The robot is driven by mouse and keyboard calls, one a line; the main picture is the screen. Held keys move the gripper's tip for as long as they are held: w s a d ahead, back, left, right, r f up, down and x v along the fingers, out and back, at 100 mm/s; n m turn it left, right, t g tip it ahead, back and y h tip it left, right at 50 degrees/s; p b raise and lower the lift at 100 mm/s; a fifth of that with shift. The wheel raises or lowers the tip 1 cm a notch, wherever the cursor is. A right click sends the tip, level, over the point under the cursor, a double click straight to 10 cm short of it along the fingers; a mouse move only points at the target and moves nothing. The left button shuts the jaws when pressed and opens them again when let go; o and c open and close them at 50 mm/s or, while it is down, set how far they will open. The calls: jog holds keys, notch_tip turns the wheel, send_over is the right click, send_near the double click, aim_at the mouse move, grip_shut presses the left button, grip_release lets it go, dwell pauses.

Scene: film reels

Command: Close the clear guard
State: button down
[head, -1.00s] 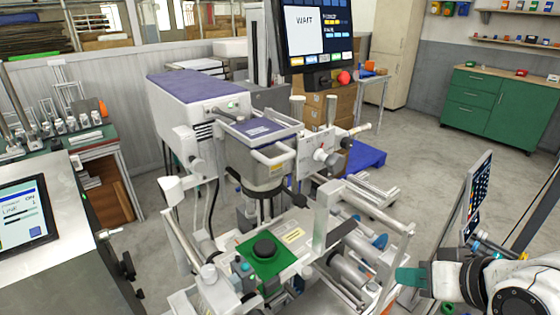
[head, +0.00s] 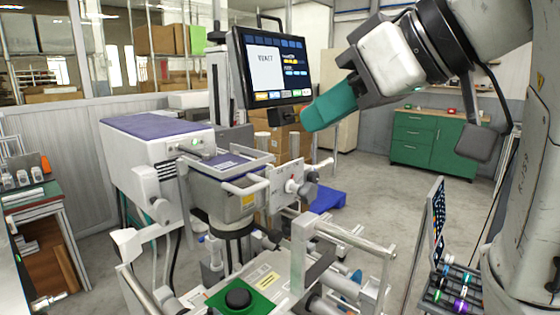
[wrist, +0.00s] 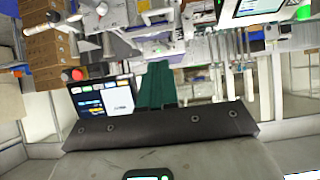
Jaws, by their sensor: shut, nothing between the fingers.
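I cannot pick out the clear guard with certainty; no transparent panel stands out against the machine (head: 232,192). A pale metal frame with bars (head: 345,238) stands at the machine's front right, and I cannot tell whether it carries the guard. My gripper (head: 308,120) has green fingers. It is shut and empty, raised at the upper right in the head view, in front of the monitor's lower right corner in the picture. It also shows in the wrist view (wrist: 158,68), pointing towards the machine. It appears clear of the machine.
A monitor (head: 277,68) reading WAIT hangs behind the machine. A box-shaped unit with a purple top (head: 155,135) stands to the left. A green cabinet (head: 430,145) stands far back right. A rack of small coloured items (head: 455,292) is at lower right. Open floor lies between.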

aim_at(237, 192)
jog(key=s+d+f+x, duration=0.1)
jog(key=f+x, duration=0.1)
jog(key=x, duration=1)
jog(key=shift+w+f, duration=0.2)
jog(key=shift+f, duration=0.1)
jog(key=shift+a, duration=0.1)
